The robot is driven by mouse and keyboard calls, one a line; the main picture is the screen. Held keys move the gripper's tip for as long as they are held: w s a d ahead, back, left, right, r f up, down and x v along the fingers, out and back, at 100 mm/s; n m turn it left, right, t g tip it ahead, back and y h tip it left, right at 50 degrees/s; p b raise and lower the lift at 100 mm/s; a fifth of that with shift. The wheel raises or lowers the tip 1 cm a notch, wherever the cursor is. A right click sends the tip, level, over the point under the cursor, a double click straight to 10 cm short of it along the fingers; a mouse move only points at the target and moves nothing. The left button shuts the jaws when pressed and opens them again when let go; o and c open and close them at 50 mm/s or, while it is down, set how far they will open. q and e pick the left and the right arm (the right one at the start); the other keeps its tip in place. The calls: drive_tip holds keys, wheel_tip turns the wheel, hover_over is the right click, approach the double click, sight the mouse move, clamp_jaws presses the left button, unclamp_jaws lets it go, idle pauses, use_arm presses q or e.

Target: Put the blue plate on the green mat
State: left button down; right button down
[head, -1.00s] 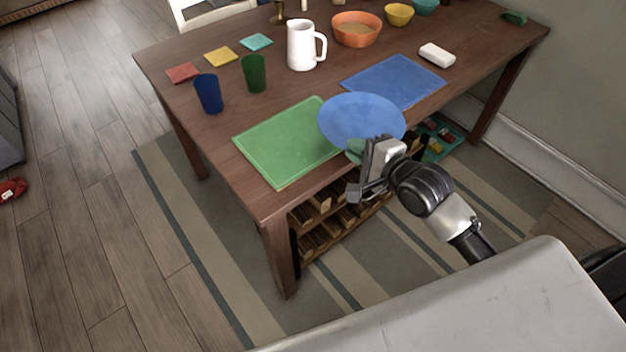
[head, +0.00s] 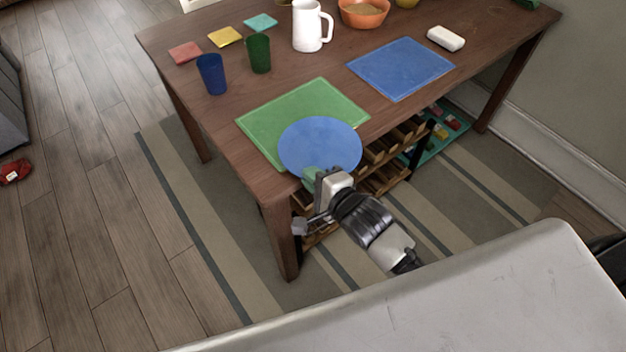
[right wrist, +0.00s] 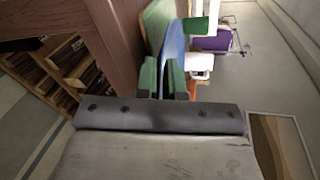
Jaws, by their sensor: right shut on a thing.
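The blue plate (head: 320,146) is held at its near edge by my right gripper (head: 312,178), which is shut on it. The plate overlaps the front part of the green mat (head: 318,94) in the head view and hides its near right portion. The right wrist view shows the green fingertips (right wrist: 166,76) pinching the blue plate (right wrist: 172,42), with the green mat (right wrist: 156,22) close beside it. I cannot tell whether the plate touches the mat. My left gripper is not in view.
A blue mat (head: 400,68) lies right of the green mat. A blue cup (head: 211,74), a green cup (head: 258,53), a white pitcher (head: 308,27), an orange bowl (head: 363,13) and a white block (head: 445,38) stand on the wooden table. A shelf (head: 385,165) is below.

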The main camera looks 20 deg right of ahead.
drive_tip(key=shift+f, duration=0.65)
drive_tip(key=shift+f, duration=0.3)
drive_tip(key=c, duration=1.2)
unclamp_jaws()
drive_tip(key=shift+c, duration=0.2)
drive_tip(key=shift+r, duration=0.25)
drive_tip(key=shift+s+d+r, duration=0.1)
drive_tip(key=shift+s, duration=0.15)
drive_tip(key=v, duration=1.1)
drive_tip(key=shift+s, duration=0.2)
